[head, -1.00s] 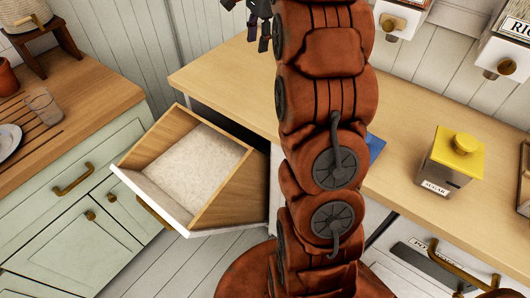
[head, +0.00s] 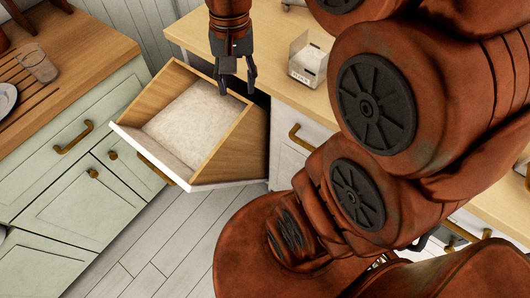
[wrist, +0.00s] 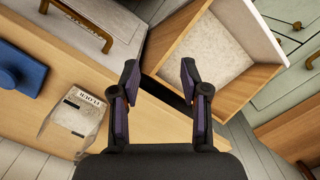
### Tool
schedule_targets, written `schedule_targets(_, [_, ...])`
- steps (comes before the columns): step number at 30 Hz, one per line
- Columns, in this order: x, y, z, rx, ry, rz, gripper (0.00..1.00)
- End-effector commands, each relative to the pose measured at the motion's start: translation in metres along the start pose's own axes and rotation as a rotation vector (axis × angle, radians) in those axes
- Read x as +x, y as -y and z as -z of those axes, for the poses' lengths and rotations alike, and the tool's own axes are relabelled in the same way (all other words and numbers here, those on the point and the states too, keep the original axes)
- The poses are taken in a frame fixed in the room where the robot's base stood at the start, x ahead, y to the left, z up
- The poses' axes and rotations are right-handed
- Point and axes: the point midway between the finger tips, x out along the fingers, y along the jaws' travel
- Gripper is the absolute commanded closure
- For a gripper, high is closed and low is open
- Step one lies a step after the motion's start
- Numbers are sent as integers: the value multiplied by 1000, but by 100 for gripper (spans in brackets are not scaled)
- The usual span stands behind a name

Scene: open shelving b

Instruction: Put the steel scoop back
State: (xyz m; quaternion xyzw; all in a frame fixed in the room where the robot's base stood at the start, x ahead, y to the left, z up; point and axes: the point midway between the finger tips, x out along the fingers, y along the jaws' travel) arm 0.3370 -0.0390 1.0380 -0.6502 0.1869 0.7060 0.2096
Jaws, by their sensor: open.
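I cannot make out the steel scoop in either current view. My gripper (head: 237,88) is open and empty, pointing down over the back right side of the pulled-out wooden drawer (head: 218,160).
The wooden counter (head: 283,86) runs behind the drawer. A blue object with a round knob (wrist: 20,75) lies on it in the wrist view. Green cabinets (head: 65,190) stand left, with a glass (head: 38,64) on top. My arm hides much of the right side.

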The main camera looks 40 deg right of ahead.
Motion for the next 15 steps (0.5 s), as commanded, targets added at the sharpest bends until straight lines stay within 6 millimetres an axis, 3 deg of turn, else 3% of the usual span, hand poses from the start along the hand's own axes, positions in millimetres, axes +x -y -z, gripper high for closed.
schedule_targets(1, [7, -2, -16, -53, 8, -9, 55])
schedule_targets(9, [43, -22, -88, -339, 42, -49, 55])
schedule_targets(15, [66, -39, -125, -500, 62, -69, 55])
